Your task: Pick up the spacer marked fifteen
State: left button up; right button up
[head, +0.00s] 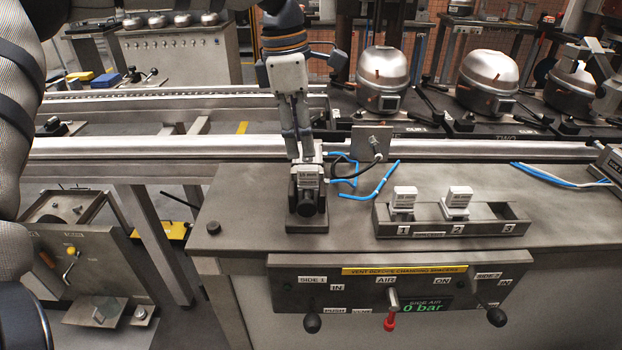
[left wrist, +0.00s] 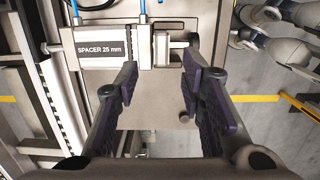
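Two pale spacers stand upright in the rack (head: 478,230), one in slot 1 (head: 404,199) and one in slot 2 (head: 458,199). Their printed sizes are too small to read. Slot 3 looks empty. My left gripper (head: 305,158) points down over a dark clamp fixture (head: 307,218) left of the rack. In the left wrist view its two dark fingers stand apart with nothing visible between them (left wrist: 160,88). A label (left wrist: 103,50) on the fixture there reads "SPACER 25 mm". My right gripper cannot be made out clearly.
Blue hoses (head: 375,185) lie on the bench between fixture and rack. An upright metal plate (head: 372,143) stands behind them. A panel with levers (head: 390,295) and a "0 bar" display fronts the bench. Silver compressors (head: 382,75) stand behind the rail.

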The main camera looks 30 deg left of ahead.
aim_at(308, 166)
pick_arm(q)
jog(key=f, duration=0.3)
jog(key=d+f, duration=0.1)
jog(key=f, duration=0.1)
jog(key=shift+w+f, duration=0.15)
jog(key=shift+f, duration=0.1)
grip_shut()
notch_tip(308, 166, up, 10)
jog(key=shift+r, duration=0.1)
jog(key=shift+w, duration=0.1)
